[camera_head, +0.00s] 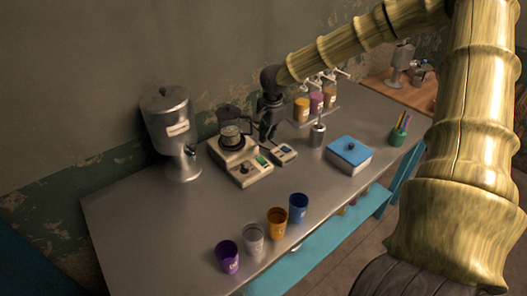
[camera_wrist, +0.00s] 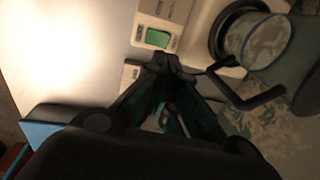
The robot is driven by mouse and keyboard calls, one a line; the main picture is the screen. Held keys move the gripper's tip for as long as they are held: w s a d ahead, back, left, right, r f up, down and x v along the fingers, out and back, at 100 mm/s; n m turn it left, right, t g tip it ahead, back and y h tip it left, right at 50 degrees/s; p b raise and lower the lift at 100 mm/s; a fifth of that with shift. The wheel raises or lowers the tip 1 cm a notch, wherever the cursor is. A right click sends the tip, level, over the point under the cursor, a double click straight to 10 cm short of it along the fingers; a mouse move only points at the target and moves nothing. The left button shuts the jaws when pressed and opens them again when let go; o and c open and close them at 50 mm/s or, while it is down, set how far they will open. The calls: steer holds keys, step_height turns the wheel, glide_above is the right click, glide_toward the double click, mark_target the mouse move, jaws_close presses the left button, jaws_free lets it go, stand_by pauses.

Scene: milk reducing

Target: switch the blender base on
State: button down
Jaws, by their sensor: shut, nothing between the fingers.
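The cream blender base (camera_head: 246,174) stands on the grey table. A clear round container with a dark rim (camera_head: 231,136) is on its back part. A green switch (camera_head: 263,160) is on the base, and it also shows lit green in the wrist view (camera_wrist: 157,38). My gripper (camera_head: 267,137) points down just behind the right side of the base. In the wrist view, its closed fingertips (camera_wrist: 166,60) are empty and appear just below the switch. I cannot tell whether they touch it.
A metal dispenser (camera_head: 170,130) stands left. Several cups, including a blue cup (camera_head: 298,207), line the front. A blue-lidded box (camera_head: 349,155) and metal shaker (camera_head: 317,134) are right.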

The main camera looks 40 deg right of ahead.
mark_target(265, 161)
steer(key=shift+w+f+p, duration=0.25)
steer(key=shift+f+p, duration=0.1)
steer(key=shift+f, duration=1.15)
steer(key=shift+w+f+p, duration=0.2)
steer(key=shift+f+p, duration=0.15)
steer(key=shift+f, duration=1.2)
steer(key=shift+w+f+p, duration=0.25)
steer(key=shift+f+p, duration=0.1)
steer(key=shift+f, duration=1.15)
steer(key=shift+f, duration=0.1)
steer(key=shift+w+f, duration=0.15)
steer(key=shift+s+p, duration=0.2)
steer(key=shift+p, duration=0.15)
steer(key=shift+s+p, duration=0.4)
steer(key=shift+s, duration=0.2)
steer(key=r+p, duration=0.4)
steer(key=p, duration=0.1)
steer(key=shift+s+r, duration=0.3)
steer(key=shift+r+b, duration=0.1)
steer(key=shift+b, duration=0.3)
step_height(265, 161, up, 9)
steer(key=s+b, duration=0.1)
steer(key=b, duration=0.1)
steer(key=shift+s, duration=0.3)
